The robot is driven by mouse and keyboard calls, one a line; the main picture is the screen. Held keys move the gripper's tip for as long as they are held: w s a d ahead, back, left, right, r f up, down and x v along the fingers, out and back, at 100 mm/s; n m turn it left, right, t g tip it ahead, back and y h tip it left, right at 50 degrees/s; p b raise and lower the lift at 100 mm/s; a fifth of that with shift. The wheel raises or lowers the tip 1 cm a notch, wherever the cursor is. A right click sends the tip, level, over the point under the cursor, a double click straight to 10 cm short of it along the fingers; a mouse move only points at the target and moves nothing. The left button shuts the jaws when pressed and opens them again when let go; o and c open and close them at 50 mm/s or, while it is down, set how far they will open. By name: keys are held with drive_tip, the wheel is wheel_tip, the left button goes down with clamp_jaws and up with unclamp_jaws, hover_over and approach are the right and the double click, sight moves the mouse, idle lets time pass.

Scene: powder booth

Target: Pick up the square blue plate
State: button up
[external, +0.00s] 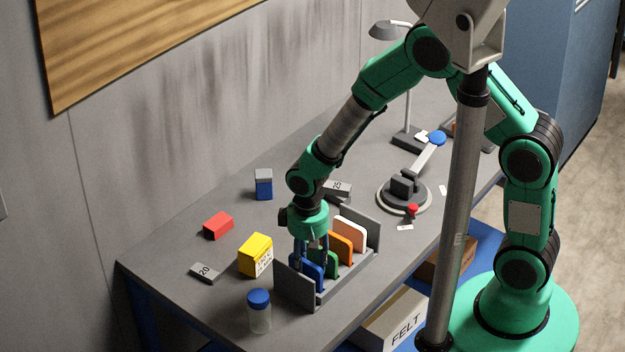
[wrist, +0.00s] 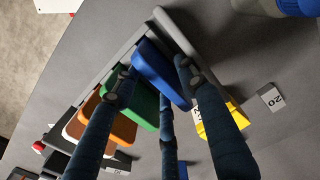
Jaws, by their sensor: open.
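The square blue plate (external: 307,272) stands on edge at the near end of a grey rack (external: 293,286), in front of the green plate (external: 325,262). In the wrist view the blue plate (wrist: 160,75) lies between the dark fingers of my gripper (wrist: 152,78). My gripper (external: 312,250) points down over the rack and is open, with its fingers around the blue plate. I cannot tell whether any finger touches it. Part of the plate is hidden by the fingers in the external view.
Orange (external: 342,246) and white (external: 350,233) plates stand farther along the rack. A yellow box (external: 255,255), a blue-lidded jar (external: 259,313) and a red block (external: 218,225) stand to the left. A round fixture (external: 404,194) and a lamp (external: 388,31) are behind. The table's left corner is clear.

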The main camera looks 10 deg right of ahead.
drive_tip(key=shift+f, duration=0.1)
drive_tip(key=shift+c, duration=0.3)
clamp_jaws()
idle(0.4)
drive_tip(key=shift+r, duration=0.85)
wheel_tip(320, 180, up, 2)
drive_tip(key=shift+r, duration=0.15)
drive_tip(key=s+d+r+p, duration=0.1)
drive_tip(key=s+d, duration=0.8)
drive_tip(key=d, duration=0.4)
drive_tip(key=shift+s, duration=0.25)
